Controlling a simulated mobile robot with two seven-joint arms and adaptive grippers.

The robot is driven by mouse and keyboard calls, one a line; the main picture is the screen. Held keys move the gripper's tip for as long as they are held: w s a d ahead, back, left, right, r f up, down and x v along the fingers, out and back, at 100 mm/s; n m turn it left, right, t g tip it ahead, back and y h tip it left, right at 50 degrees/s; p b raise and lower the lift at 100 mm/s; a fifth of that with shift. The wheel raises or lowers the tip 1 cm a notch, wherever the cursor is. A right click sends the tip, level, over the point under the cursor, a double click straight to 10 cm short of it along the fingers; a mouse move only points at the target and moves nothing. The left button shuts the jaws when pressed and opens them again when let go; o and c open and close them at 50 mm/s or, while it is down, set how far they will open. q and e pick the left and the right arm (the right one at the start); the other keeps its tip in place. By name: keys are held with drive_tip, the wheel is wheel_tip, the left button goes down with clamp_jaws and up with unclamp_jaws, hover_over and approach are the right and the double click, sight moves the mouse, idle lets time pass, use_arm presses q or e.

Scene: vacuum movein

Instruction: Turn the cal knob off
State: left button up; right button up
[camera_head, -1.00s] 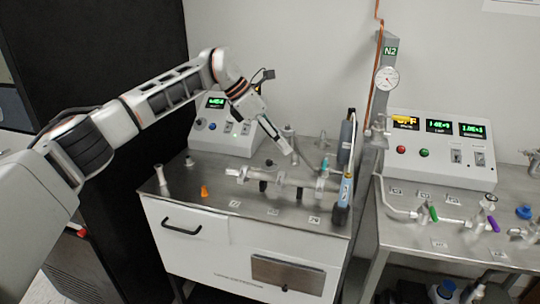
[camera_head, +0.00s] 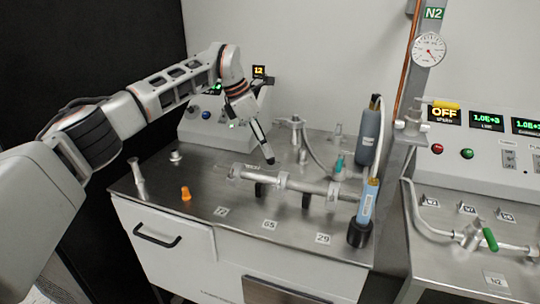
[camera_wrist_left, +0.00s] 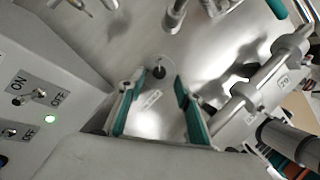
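No label reading cal is legible, so I cannot tell which control is the cal knob. The left console (camera_head: 190,128) has a blue knob (camera_head: 206,115) and toggle switches, partly hidden behind my left arm. In the left wrist view, a toggle switch (camera_wrist_left: 20,99) marked ON and OFF sits at the left, beside a lit green lamp (camera_wrist_left: 51,119). A small black knob (camera_wrist_left: 159,72) on a round base stands on the steel top, just beyond the open fingers. My left gripper (camera_head: 268,160) points down over the steel top, and its teal-padded fingers (camera_wrist_left: 156,88) are apart and empty.
Glass and metal tubing (camera_head: 285,182) lies across the steel top (camera_head: 190,210). A blue-grey cylinder (camera_head: 368,139) and a light-blue torch-like tool (camera_head: 366,210) stand at its right. An orange piece (camera_head: 186,194) sits at the left. A second console (camera_head: 470,150) is at the right.

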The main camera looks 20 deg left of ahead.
sight(271, 160)
use_arm(q)
drive_tip(key=x, duration=0.4)
clamp_jaws()
drive_tip(key=shift+r, duration=0.1)
